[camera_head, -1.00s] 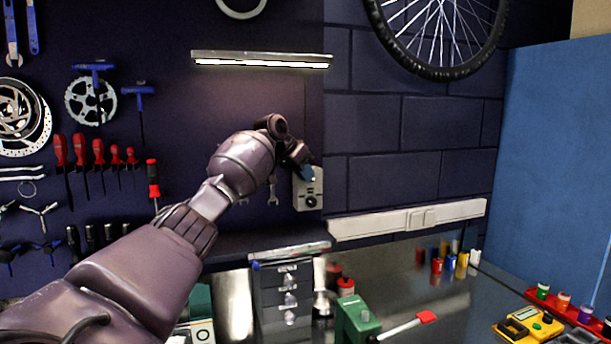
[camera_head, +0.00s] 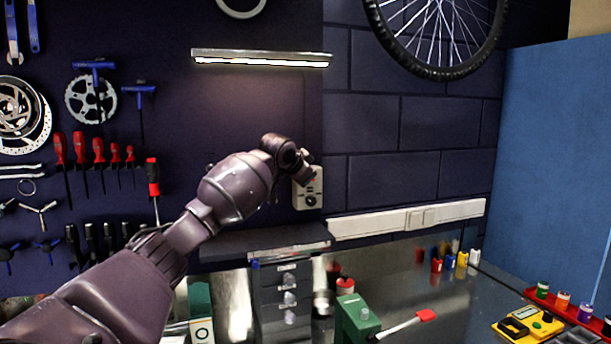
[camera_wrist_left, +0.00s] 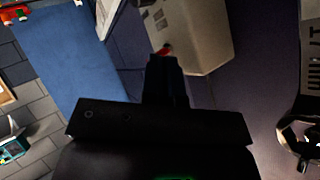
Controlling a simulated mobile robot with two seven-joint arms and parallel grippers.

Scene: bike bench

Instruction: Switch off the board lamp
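The board lamp (camera_head: 262,60) is a slim metal strip light high on the dark tool board, and it is lit. Below it, a pale switch plate (camera_head: 309,190) with a round dark socket sits at the board's right edge. In the left wrist view, the plate (camera_wrist_left: 198,36) fills the upper middle and shows a small red part (camera_wrist_left: 165,50) on its near edge. My left gripper (camera_head: 303,160) is in front of the plate's upper part, hiding it. Its fingers (camera_wrist_left: 166,75) look closed together, with tips close to the red part; I cannot tell whether they touch. My right gripper is out of view.
Red-handled screwdrivers (camera_head: 98,150) hang left of my arm. A white power rail (camera_head: 405,220) runs along the wall to the right.

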